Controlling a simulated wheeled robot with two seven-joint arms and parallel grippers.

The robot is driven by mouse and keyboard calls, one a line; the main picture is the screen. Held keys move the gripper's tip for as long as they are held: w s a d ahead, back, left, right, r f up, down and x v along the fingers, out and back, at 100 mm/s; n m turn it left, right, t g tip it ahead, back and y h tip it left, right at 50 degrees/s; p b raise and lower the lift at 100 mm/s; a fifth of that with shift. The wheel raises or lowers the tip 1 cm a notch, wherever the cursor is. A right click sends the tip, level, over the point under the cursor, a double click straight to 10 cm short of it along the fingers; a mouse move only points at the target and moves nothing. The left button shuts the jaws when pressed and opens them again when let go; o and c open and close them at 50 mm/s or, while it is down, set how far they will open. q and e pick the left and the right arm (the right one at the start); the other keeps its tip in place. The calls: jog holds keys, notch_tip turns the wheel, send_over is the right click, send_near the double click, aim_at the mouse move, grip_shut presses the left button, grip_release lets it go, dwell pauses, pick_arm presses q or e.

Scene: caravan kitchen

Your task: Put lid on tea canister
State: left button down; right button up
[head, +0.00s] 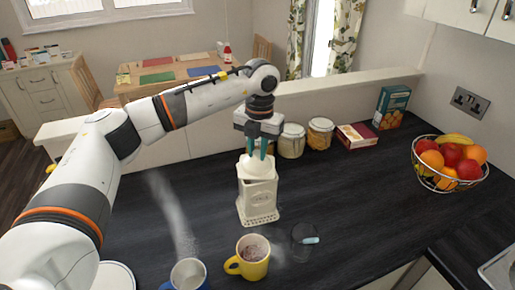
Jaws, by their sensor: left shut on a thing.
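The cream tea canister (257,203) stands upright on the dark worktop, near the middle of the head view. It has a lattice pattern at its base and faint lettering on its front. The cream lid (256,168) is at the canister's top, between it and my left gripper. My left gripper (257,150) points down from above, its teal fingers shut on the lid. I cannot tell whether the lid is fully seated or slightly tilted. My right gripper is not in view.
A yellow mug (252,264) with brown contents, a blue mug (188,275) and a dark glass (303,242) stand in front. Jars (291,141), boxes (356,137) and a wire fruit bowl (450,178) are behind and right. The worktop right of the canister is clear.

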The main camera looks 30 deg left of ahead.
aim_at(259, 152)
pick_arm(q)
jog(key=shift+f+b, duration=0.3)
jog(key=shift+f, duration=0.2)
jog(key=c, duration=1.5)
grip_release()
jog(key=shift+r, duration=0.15)
jog(key=r+p, duration=0.2)
jog(key=r, duration=0.1)
jog(key=r+p, duration=0.2)
jog(key=r, duration=0.2)
jog(key=r+p, duration=0.3)
jog(key=r, duration=0.1)
jog(key=shift+d, duration=0.25)
jog(key=shift+f, duration=0.2)
